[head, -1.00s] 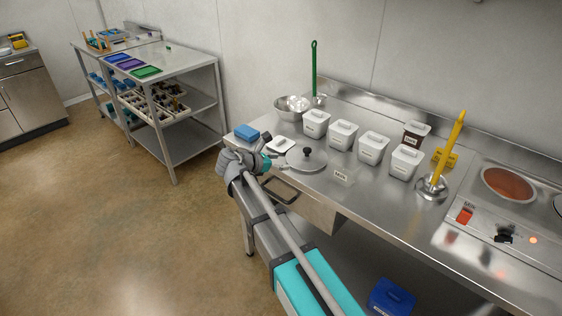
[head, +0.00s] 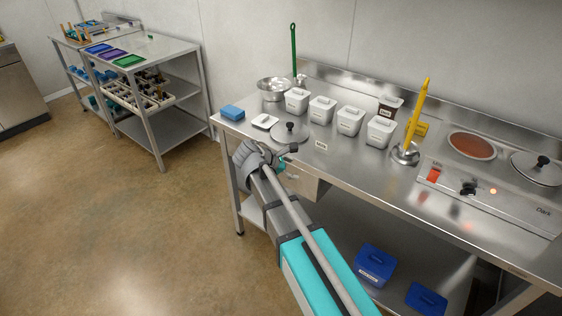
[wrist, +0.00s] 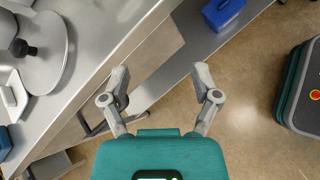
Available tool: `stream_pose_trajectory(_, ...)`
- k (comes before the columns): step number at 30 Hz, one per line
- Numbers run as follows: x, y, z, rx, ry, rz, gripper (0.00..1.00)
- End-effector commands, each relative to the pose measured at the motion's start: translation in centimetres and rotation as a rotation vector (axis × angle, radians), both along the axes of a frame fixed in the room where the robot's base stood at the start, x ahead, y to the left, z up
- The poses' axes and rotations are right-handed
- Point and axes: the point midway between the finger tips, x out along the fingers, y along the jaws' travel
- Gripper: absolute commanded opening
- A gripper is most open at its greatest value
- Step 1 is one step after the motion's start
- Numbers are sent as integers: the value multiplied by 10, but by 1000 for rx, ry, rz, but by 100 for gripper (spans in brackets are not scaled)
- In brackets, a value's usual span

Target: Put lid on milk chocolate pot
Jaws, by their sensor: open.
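A round grey lid with a black knob (head: 290,132) lies on the steel counter near its front edge. In the wrist view the lid (wrist: 38,58) shows at the upper left, outside the fingers. The uncovered milk chocolate pot (head: 472,146), filled with brown chocolate, sits in the warmer at the right, behind the "Milk" label. My gripper (head: 288,154) is close to the counter's front edge, just in front of the lid. In the wrist view my gripper (wrist: 160,76) is open and empty, its fingers over the counter's front and the shelf below.
A second lidded pot (head: 540,167) stands right of the milk pot, near a "Dark" label. Several white tubs (head: 350,121) stand behind the lid. A yellow-handled tool (head: 417,118) rises upright from a steel holder between lid and pot. A blue box (head: 374,264) is on the lower shelf.

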Motion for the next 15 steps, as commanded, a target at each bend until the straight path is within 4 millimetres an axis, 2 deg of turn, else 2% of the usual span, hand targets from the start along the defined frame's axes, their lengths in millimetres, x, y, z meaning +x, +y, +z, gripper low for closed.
stream_pose_trajectory(8, -23, -43, -18, 184, -54, -201, 80)
stream_pose_trajectory(11, -35, -61, -27, 273, -80, -307, 80)
stream_pose_trajectory(15, -61, -93, -41, 435, -131, -527, 80)
